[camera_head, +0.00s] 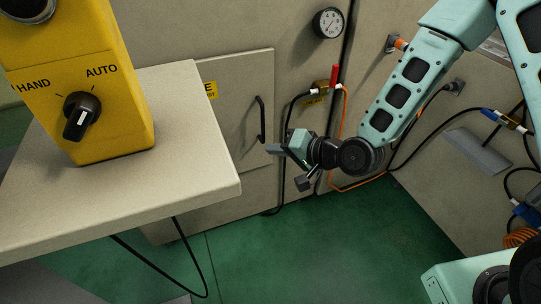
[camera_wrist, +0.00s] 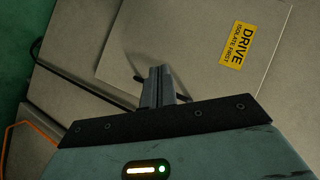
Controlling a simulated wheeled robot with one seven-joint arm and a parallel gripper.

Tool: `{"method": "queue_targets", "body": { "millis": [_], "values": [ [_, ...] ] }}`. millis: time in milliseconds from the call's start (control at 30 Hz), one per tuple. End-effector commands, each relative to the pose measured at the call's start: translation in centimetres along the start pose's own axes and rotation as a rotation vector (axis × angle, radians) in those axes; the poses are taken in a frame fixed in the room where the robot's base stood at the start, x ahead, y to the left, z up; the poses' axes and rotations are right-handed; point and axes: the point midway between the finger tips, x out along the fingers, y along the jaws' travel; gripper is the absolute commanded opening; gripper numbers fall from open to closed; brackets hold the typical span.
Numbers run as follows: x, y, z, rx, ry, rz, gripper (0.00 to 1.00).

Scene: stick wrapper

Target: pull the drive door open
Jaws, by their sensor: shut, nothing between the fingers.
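The drive door (camera_head: 235,112) is a beige cabinet panel with a black bar handle (camera_head: 260,120) near its right edge. It looks shut against the cabinet. Its yellow label (camera_head: 210,90) is partly hidden by the bench in the head view; in the wrist view the label (camera_wrist: 241,45) reads DRIVE, ISOLATE FIRST. My gripper (camera_head: 272,149) is just below and right of the handle, with its fingers closed and empty. In the wrist view the closed fingers (camera_wrist: 160,75) point at the door (camera_wrist: 190,35). Dark traces beside them may be the handle, mostly hidden there.
A beige bench (camera_head: 190,165) with a yellow HAND/AUTO switch box (camera_head: 90,85) stands at the left, in front of the cabinet. A black cable and an orange cable (camera_head: 345,115) hang right of the door. The green floor (camera_head: 290,245) below is mostly clear.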

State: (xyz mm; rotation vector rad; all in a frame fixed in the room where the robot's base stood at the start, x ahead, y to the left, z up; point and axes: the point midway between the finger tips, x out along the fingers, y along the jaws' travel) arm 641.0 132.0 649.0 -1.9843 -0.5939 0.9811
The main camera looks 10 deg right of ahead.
Motion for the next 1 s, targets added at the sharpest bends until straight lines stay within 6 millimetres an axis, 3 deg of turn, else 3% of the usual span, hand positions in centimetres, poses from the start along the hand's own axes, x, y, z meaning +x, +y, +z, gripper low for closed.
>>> {"method": "queue_targets", "body": {
  "millis": [33, 100, 333, 567, 1000],
  "values": [
    [1.5, 3.3, 0.1, 0.094, 0.062, -0.056, 0.0],
    [2.1, 5.0, -0.7, 0.202, 0.147, -0.14, 0.0],
    [2.0, 8.5, -3.0, 0.433, 0.344, -0.329, 0.0],
    [2.5, 8.5, -4.1, 0.469, 0.382, -0.368, 0.0],
    [8.9, 6.7, -7.1, 0.465, 0.38, -0.365, 0.0]
  ]
}}
